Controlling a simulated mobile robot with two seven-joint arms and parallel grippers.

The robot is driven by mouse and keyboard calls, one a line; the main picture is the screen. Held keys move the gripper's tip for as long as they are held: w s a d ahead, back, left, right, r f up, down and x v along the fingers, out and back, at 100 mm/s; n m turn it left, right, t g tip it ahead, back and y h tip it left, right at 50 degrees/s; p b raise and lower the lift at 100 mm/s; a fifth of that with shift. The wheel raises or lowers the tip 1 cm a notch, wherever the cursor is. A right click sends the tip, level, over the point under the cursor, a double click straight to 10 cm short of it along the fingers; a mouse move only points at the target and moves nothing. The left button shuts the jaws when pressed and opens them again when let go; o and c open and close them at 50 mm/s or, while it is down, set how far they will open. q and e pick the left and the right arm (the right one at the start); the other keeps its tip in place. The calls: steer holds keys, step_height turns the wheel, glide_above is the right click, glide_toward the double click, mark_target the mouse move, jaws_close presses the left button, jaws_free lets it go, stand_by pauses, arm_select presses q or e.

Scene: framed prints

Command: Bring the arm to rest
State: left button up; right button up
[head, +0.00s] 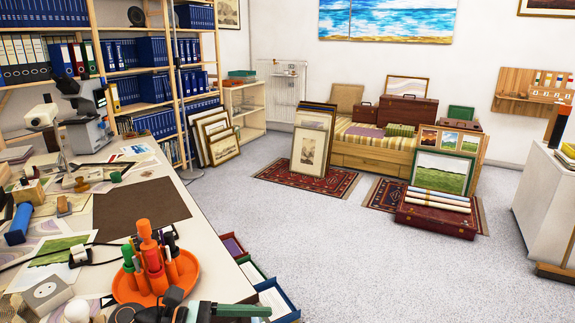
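Open drawers (275,298) stick out from the table's right side. Framed prints (310,148) lean by a wooden daybed (372,157). A red case (437,220) sits on a rug. A white counter (540,185) stands at right. The grey floor (370,265) between is clear.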

arm_select(q)
steer(key=s+a+f+m+t+y, duration=0.1)
steer(key=a+f+m+t+y, duration=0.25)
steer(key=m, duration=0.75)
steer(key=f+m+t+y, duration=0.35)
steer(key=m+t, duration=0.25)
steer(key=m, duration=0.6)
steer(key=s+a+f+m+t+y, duration=0.15)
steer(key=f+m+t, duration=0.25)
steer(key=m, duration=0.7)
steer(key=s+a+f+n+g+y, duration=0.3)
steer(key=s+f+n+g+y, duration=0.25)
steer(key=s+f+n, duration=0.6)
steer(key=s+a+r+p, duration=0.1)
steer(key=r+p, duration=0.4)
steer(key=p, duration=0.3)
steer(key=s+a+r+n+p, duration=0.1)
steer(key=a+r+p, duration=0.1)
steer(key=r+p, duration=0.4)
steer(key=p, duration=0.3)
steer(key=shift+s+r+g, duration=0.2)
steer(key=shift+s+g, duration=0.1)
arm_select(e)
steer(key=s+d+r, duration=0.1)
steer(key=d+r, duration=0.2)
steer(key=r, duration=0.9)
steer(key=shift+s+r+m+h, duration=0.3)
steer(key=shift+s+r+h, duration=0.05)
steer(key=shift+h, duration=0.05)
